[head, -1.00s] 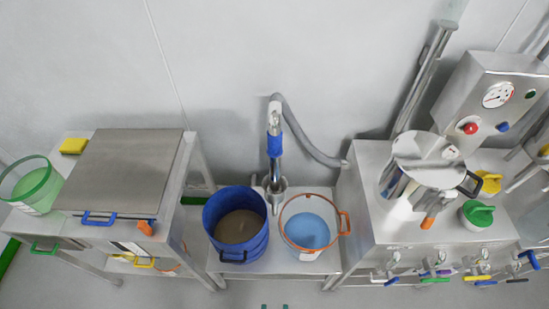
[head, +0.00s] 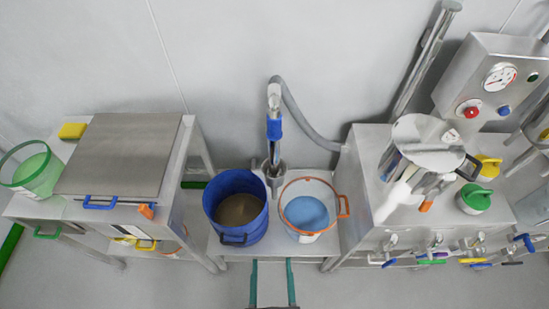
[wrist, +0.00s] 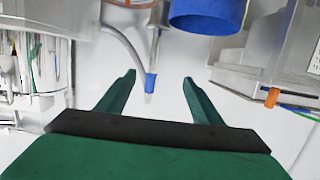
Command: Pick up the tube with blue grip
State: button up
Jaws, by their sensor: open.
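The tube with the blue grip (head: 274,130) stands nearly upright between and behind two buckets, its lower end in a metal cup (head: 272,171). It is a metal tube with a blue band, and a grey hose (head: 315,133) runs from its top. In the wrist view the blue grip (wrist: 151,82) appears beyond the fingers, between their tips in the picture. My gripper (head: 272,262) has green fingers and is open and empty at the lower middle of the head view, apart from the tube. It also shows in the wrist view (wrist: 159,78).
A blue bucket (head: 213,222) with brown contents and a clear orange-rimmed bucket (head: 327,189) with blue contents stand on a low bench, flanking the cup. A steel cabinet (head: 365,155) is at right, a steel table (head: 190,160) at left. The wall is behind.

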jog(key=r+x, duration=0.2)
jog(key=x, duration=0.7)
jog(key=m+t+h, duration=0.2)
jog(key=h, duration=0.1)
send_near(273, 129)
jog(key=w, duration=0.2)
jog(key=shift+m+h, duration=0.3)
jog(key=shift+h, duration=0.1)
jog(key=w, duration=0.3)
jog(key=w+d, duration=0.1)
jog(key=w, duration=0.1)
jog(key=shift+w+d+f, duration=0.1)
jog(key=shift+d+f, duration=0.05)
jog(key=shift+f, duration=0.15)
jog(key=shift+w, duration=0.8)
jog(key=shift+w+d, duration=0.15)
jog(key=shift+w, duration=0.8)
jog(key=shift+w+d, duration=0.15)
jog(key=shift+w, duration=0.8)
jog(key=shift+r, duration=0.1)
grip_shut()
